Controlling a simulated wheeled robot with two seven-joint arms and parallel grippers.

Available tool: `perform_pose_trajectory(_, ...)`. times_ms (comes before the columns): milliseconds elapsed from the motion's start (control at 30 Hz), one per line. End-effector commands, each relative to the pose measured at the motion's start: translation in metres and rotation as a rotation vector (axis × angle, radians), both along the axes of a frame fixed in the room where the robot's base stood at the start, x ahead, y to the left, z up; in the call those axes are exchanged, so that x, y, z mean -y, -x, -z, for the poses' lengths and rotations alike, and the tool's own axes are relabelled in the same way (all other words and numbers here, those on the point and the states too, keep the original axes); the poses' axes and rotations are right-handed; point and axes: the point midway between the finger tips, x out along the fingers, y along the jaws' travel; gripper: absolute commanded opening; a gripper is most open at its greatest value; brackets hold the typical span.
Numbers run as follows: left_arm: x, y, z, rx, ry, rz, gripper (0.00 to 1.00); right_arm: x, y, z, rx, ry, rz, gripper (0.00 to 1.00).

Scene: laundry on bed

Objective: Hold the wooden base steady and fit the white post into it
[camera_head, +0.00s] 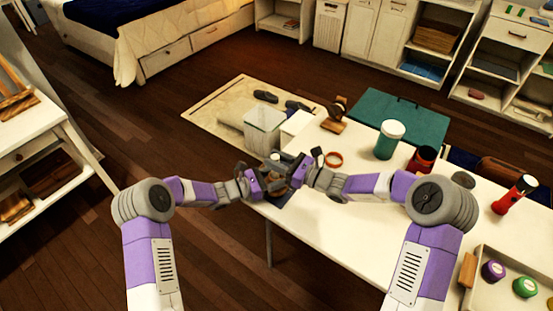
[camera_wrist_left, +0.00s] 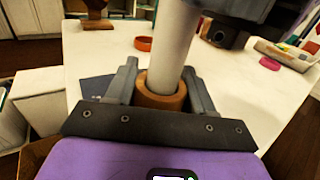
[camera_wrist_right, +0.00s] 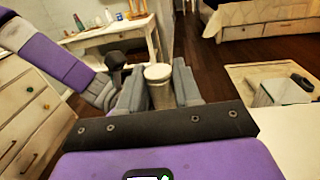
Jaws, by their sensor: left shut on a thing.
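The round wooden base (camera_wrist_left: 158,98) stands between the fingers of my left gripper (camera_head: 266,182), which is shut on it; the left wrist view shows a finger on each side. The white post (camera_wrist_left: 172,45) stands nearly upright, with its lower end inside the ring of the base. Its bottom is hidden, so its depth cannot be told. In the right wrist view the post's pale top (camera_wrist_right: 158,72) is between the fingers of my right gripper (camera_head: 305,172). These fingers lie close along the post; whether they grip it is unclear.
A pale bin (camera_head: 264,128) stands beyond the table's left edge. The table's front middle is clear.

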Motion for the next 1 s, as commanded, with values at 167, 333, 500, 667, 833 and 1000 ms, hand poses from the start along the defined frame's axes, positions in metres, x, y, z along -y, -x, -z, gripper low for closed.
perform_pose_trajectory(167, 0.0, 0.0, 0.0, 0.0, 0.0, 0.0, 0.2, 0.0, 0.0, 0.0, 0.0, 0.0, 0.0, 0.57)
perform_pose_trajectory(333, 0.0, 0.0, 0.0, 0.0, 0.0, 0.0, 0.2, 0.0, 0.0, 0.0, 0.0, 0.0, 0.0, 0.57)
perform_pose_trajectory(500, 0.0, 0.0, 0.0, 0.0, 0.0, 0.0, 0.2, 0.001, 0.001, -0.004, 0.0, 0.0, 0.001, 0.57)
perform_pose_trajectory(667, 0.0, 0.0, 0.0, 0.0, 0.0, 0.0, 0.2, 0.024, 0.013, -0.003, -0.001, 0.0, 0.003, 0.57)
perform_pose_trajectory(833, 0.0, 0.0, 0.0, 0.0, 0.0, 0.0, 0.2, 0.057, 0.032, -0.003, -0.002, 0.001, 0.004, 0.57)
perform_pose_trajectory(1000, 0.0, 0.0, 0.0, 0.0, 0.0, 0.0, 0.2, 0.084, 0.048, -0.003, -0.001, 0.002, 0.003, 0.57)
